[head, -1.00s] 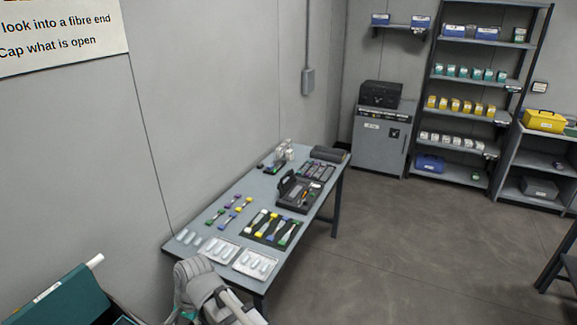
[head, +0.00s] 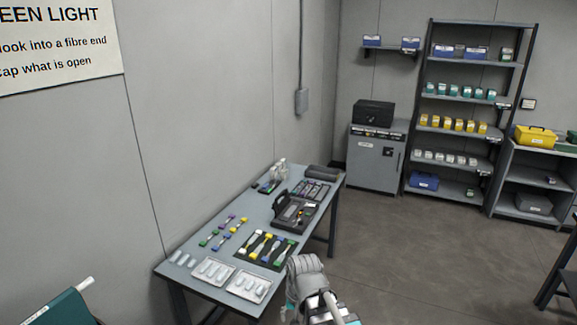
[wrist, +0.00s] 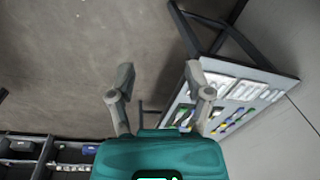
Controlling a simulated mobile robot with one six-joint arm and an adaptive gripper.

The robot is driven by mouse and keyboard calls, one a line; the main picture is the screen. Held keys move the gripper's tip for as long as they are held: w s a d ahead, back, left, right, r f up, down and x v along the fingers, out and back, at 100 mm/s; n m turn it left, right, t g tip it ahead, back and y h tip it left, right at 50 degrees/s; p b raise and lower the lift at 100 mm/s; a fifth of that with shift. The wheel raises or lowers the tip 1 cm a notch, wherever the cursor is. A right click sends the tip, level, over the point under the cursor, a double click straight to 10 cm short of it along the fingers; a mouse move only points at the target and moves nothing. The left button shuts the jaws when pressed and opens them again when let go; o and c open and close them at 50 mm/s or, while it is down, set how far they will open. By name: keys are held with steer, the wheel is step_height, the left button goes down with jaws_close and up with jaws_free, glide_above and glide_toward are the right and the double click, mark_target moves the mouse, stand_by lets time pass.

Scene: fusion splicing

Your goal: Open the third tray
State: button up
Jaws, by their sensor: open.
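My gripper (wrist: 160,76) is open in the wrist view, with its two grey fingers spread and nothing between them. In the head view my arm shows at the bottom, in front of the table's near right edge. Two pale trays of white pieces lie at the table's near end, one on the left (head: 198,274) and one on the right (head: 238,292). A black tray (head: 276,266) with yellow, green and blue pieces lies behind them. I cannot tell which tray is the third. A teal case (head: 58,310) with a white rod is cut off at the lower left.
The grey table (head: 196,250) stands along the wall, with a dark open case (head: 290,219) toward its far end. A grey cabinet (head: 376,165), a tall shelf rack (head: 428,107) and a low shelf (head: 510,180) stand at the back. The floor (head: 420,265) right of the table is clear.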

steer(key=s+d+n+h, duration=0.1)
steer(key=d, duration=1.4)
steer(key=shift+d+f, duration=0.2)
steer(key=shift+c, duration=0.3)
jaws_close()
steer(key=shift+s, duration=0.15)
